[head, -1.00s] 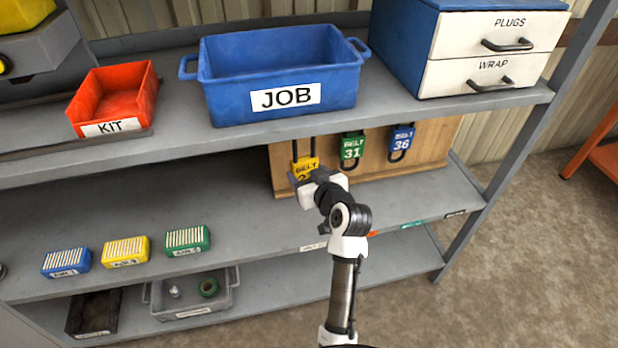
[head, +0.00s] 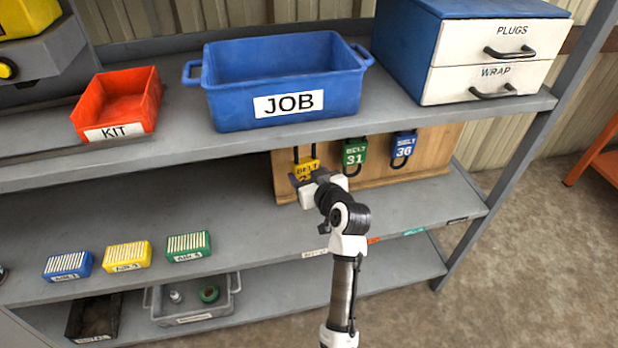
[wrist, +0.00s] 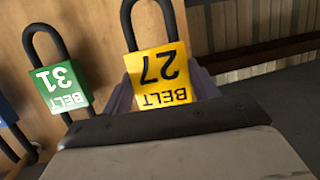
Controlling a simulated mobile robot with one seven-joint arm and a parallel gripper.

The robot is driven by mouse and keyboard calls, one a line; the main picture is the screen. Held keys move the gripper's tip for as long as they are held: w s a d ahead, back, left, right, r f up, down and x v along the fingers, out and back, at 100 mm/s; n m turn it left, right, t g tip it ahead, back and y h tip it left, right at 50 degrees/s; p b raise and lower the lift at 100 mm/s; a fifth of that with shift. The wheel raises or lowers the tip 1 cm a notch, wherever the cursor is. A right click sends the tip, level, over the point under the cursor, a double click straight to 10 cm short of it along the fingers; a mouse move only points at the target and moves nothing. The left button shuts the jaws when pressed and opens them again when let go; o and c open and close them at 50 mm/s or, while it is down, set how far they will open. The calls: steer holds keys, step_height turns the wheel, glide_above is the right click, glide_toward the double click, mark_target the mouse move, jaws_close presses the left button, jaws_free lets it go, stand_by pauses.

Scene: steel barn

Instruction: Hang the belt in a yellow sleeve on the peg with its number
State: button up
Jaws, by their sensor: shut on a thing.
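The belt in the yellow sleeve (head: 307,168), marked BELT 27 in the wrist view (wrist: 160,78), is held by my gripper (head: 307,185). The fingers, shown in the wrist view (wrist: 162,92), are shut on the sleeve from both sides. Black belt strands rise above the sleeve in the head view, in front of the wooden board (head: 285,180). I cannot tell whether the loop is around a peg; its upper end and any peg there are hidden. The green belt 31 (head: 354,152) and blue belt 36 (head: 404,146) hang to the right on the board.
The upper shelf (head: 170,148) overhangs the board. On it stand a blue JOB bin (head: 220,105), a red KIT tray (head: 150,108) and a drawer unit (head: 438,85). Three small sleeved packs, including a yellow one (head: 127,256), sit left on the middle shelf (head: 240,220), with bare space between.

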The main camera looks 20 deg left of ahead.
steer(key=shift+w+a, duration=0.75)
steer(key=shift+w, duration=0.35)
steer(key=shift+w+a, duration=0.75)
steer(key=shift+w, duration=0.35)
steer(key=shift+f+b, duration=0.1)
steer(key=shift+b, duration=0.2)
steer(key=shift+f+b, duration=0.35)
steer(key=shift+f, duration=0.1)
steer(key=o, duration=1.1)
steer(key=b+v, duration=0.1)
steer(key=v, duration=1.2)
steer(key=shift+s+d+r+b, duration=0.2)
steer(key=shift+s+d+b, duration=0.1)
steer(key=shift+b, duration=0.1)
